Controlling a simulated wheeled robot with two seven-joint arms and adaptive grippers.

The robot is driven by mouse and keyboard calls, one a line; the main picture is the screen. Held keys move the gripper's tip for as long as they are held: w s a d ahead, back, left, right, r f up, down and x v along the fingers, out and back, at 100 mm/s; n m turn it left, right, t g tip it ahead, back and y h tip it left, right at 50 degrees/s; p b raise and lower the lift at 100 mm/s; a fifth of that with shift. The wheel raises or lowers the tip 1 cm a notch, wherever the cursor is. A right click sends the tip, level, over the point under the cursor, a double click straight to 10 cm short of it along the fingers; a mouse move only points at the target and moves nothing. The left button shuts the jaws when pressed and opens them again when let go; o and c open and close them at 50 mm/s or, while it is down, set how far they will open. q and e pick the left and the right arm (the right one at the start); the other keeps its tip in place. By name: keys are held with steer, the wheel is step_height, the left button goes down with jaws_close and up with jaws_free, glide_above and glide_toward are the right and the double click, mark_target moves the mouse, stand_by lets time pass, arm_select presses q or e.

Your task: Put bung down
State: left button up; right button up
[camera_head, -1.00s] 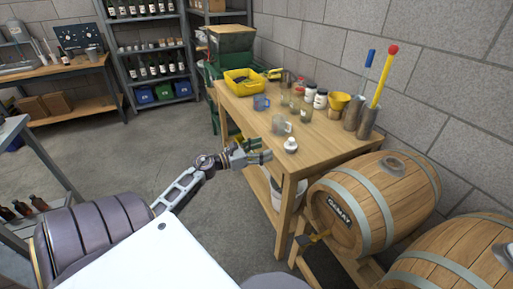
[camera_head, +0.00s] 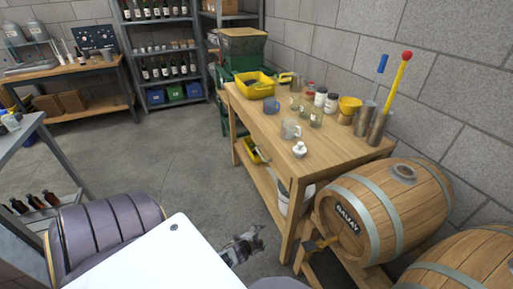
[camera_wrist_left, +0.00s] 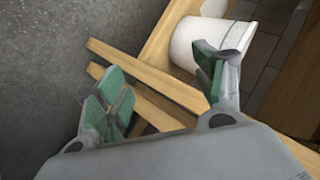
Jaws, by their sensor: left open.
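A small white piece that looks like the bung (camera_head: 300,150) sits upright on the wooden table (camera_head: 258,128), near its front edge. It stands in front of a clear glass jug (camera_head: 290,129). My left gripper (camera_head: 245,243) is low over the floor, in front of the table and well below its top, apart from the white piece. In the left wrist view my left gripper (camera_wrist_left: 162,78) has its green-padded fingers spread, with nothing between them. The white piece does not show in that view. My right gripper is out of view.
Jars, a blue mug (camera_head: 271,107), a yellow tub (camera_head: 254,86) and a yellow funnel (camera_head: 350,104) stand on the table. A white bucket (camera_wrist_left: 205,42) is underneath. A barrel (camera_head: 385,210) is at the right. Open floor lies left of the table.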

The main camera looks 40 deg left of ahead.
arm_select(q)
steer(key=s+d+f+n+g+h, duration=0.2)
steer(key=s+d+f+n+g, duration=0.5)
steer(key=s+d+f, duration=0.8)
steer(key=s+d+n, duration=0.1)
steer(key=s, duration=0.2)
steer(key=shift+s+f, duration=0.2)
